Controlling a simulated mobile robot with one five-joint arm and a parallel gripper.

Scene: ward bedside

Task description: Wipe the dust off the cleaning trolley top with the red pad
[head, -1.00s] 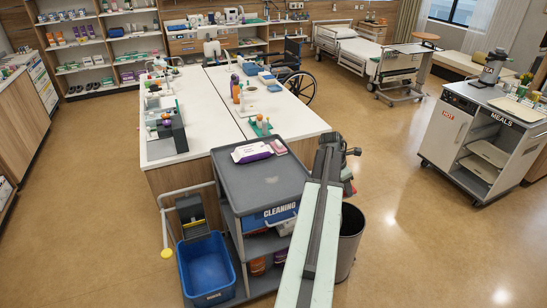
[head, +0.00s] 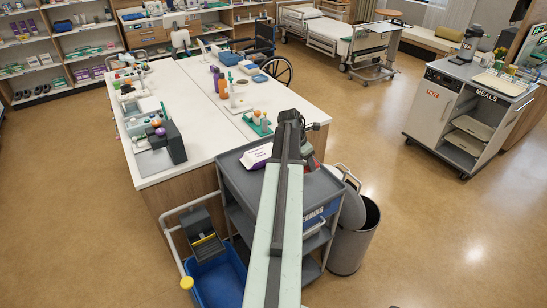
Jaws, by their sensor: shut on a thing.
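The grey cleaning trolley (head: 232,168) stands at the near end of a white-topped island. Its top is partly hidden behind my arm, and no dust can be made out at this size. My gripper (head: 312,160) is over the far right part of the trolley top, mostly hidden by my own arm. Whether the pad touches the top cannot be told. A white and purple wipes packet (head: 257,156) lies on the top's far left part.
A grey bin (head: 353,245) with a raised lid stands right of the trolley. The island (head: 190,88) behind carries bottles and trays. The meals trolley (head: 465,110) is far right, with clear floor between.

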